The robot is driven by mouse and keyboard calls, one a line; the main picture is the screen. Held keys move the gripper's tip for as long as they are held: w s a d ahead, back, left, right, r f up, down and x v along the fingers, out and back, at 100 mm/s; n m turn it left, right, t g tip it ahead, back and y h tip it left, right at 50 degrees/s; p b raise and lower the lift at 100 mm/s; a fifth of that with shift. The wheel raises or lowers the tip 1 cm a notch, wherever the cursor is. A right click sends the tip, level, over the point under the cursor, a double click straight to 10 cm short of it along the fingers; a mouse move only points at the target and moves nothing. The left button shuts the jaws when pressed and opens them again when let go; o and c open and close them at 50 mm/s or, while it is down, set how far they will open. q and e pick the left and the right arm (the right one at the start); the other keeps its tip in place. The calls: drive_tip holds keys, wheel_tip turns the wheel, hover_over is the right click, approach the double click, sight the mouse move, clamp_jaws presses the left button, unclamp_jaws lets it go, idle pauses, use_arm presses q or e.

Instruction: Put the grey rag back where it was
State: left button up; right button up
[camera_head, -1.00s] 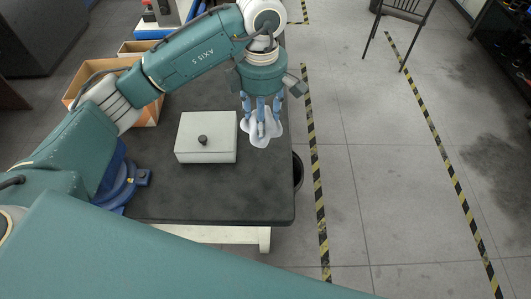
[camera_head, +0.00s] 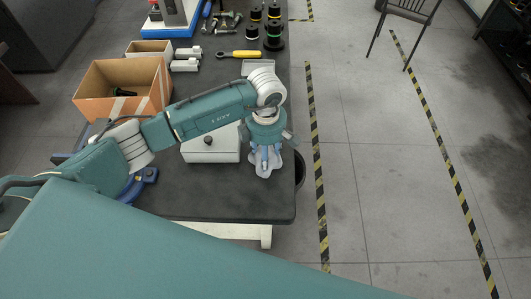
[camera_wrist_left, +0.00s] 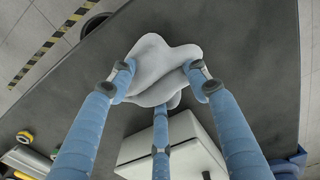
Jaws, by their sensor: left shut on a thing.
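The grey rag (camera_head: 263,171) is pale and crumpled, and hangs bunched in my left gripper (camera_head: 265,160). In the left wrist view the rag (camera_wrist_left: 160,62) is pinched among the blue fingers of the gripper (camera_wrist_left: 162,85), with folds spreading past the fingertips. The rag shows over the dark table (camera_head: 215,205), close to its right edge and just right of the white box. I cannot tell whether it touches the tabletop. My right gripper is not in view.
The white lidded box (camera_head: 198,155) with a dark knob is left of the rag, partly behind my arm. A cardboard box (camera_head: 98,104), a yellow-handled tool (camera_head: 240,54) and dark-based cylinders (camera_head: 273,38) stand farther back. A black bin (camera_head: 299,171) is beside the table's right edge. The near tabletop is clear.

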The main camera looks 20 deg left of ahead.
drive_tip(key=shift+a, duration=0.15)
use_arm(q)
drive_tip(key=shift+f, duration=0.2)
drive_tip(key=o, duration=1.1)
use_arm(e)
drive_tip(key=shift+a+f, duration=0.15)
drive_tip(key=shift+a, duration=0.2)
use_arm(q)
drive_tip(key=shift+r, duration=0.1)
drive_tip(key=shift+r, duration=0.55)
wheel_tip(320, 180, up, 11)
drive_tip(key=b, duration=0.3)
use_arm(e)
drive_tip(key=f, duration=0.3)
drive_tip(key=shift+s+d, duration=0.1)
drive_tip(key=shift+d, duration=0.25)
